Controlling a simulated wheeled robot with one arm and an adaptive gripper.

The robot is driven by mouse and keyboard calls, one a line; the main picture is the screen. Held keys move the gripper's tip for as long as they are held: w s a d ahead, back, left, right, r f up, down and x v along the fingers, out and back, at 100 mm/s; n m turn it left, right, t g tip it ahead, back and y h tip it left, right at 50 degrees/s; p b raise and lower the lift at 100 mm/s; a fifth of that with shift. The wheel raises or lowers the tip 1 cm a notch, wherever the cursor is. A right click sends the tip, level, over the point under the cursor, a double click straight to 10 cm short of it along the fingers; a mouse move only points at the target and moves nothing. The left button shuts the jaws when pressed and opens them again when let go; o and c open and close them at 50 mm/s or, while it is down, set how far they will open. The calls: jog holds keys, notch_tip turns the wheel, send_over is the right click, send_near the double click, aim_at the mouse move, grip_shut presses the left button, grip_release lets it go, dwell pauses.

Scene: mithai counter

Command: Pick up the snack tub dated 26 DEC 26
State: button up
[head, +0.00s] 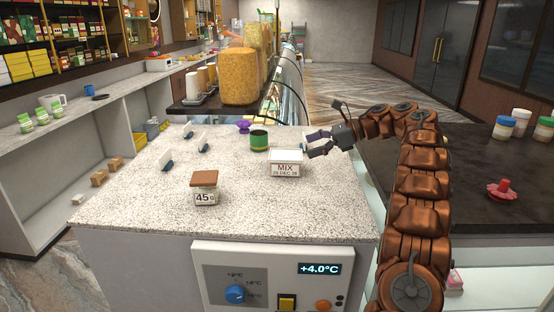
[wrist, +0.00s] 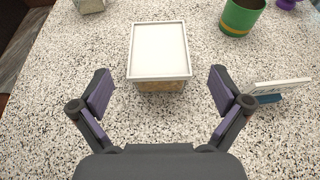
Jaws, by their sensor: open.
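The snack tub (head: 286,165) stands upright on the speckled counter in the head view. It has a white lid and a front label reading MIX and a date that looks like 26 DEC 26. In the wrist view the tub (wrist: 159,52) shows its white lid from above, with a tan snack visible below the rim. My gripper (head: 314,143) is beside the tub's right side in the head view. In the wrist view my gripper (wrist: 160,88) is open, its purple-padded fingers spread wider than the tub, which lies just ahead between them. Nothing is held.
A brown-lidded tub marked 45 (head: 205,187) stands at front left on the counter (head: 130,205). A green cup (head: 259,140) and a purple item (head: 243,126) stand behind. A small white sign (wrist: 280,88) is close to the right finger. The counter's front middle is clear.

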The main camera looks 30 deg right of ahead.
aim_at(282, 154)
jog(key=shift+r+p+x, duration=0.15)
jog(key=shift+p+x, duration=0.3)
jog(key=shift+x, duration=0.6)
jog(key=shift+r+p+x, duration=0.15)
jog(key=shift+p+x, duration=0.25)
jog(key=shift+x, duration=0.6)
jog(key=p+x, duration=0.2)
jog(key=x, duration=0.1)
jog(key=shift+a, duration=0.2)
jog(key=shift+w+a+f, duration=0.35)
jog(key=shift+f, duration=0.05)
jog(key=c, duration=1.1)
